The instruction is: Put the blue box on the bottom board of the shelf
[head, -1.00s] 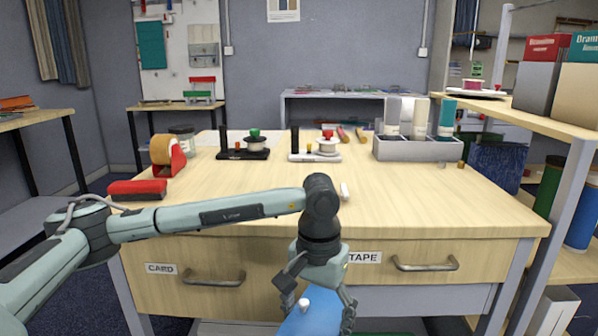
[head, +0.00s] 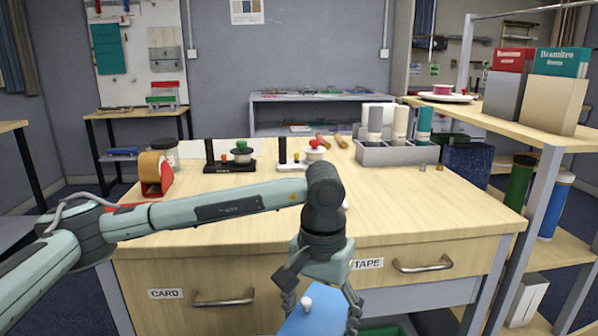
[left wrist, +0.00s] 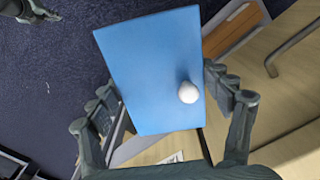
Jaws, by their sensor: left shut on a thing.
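The blue box (head: 318,316) is held below my left gripper (head: 322,290), in front of the table drawers. It has a white round knob and also shows in the left wrist view (left wrist: 150,75), where the fingers of my left gripper (left wrist: 165,110) are shut on its two sides. The shelf (head: 545,185) stands at the right, with a top board, a middle board (head: 568,240) and a lower level holding a white box. The lowest board is mostly cut off by the picture edge. A dark jointed piece (left wrist: 30,10), perhaps my right gripper, shows at the left wrist view's top left.
The wooden table (head: 400,200) with two drawers stands ahead, bearing a tape dispenser (head: 155,172) and a grey caddy (head: 395,152). Green (head: 518,185) and blue (head: 556,205) cylinders stand on the middle board. The white box (head: 527,298) sits below them.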

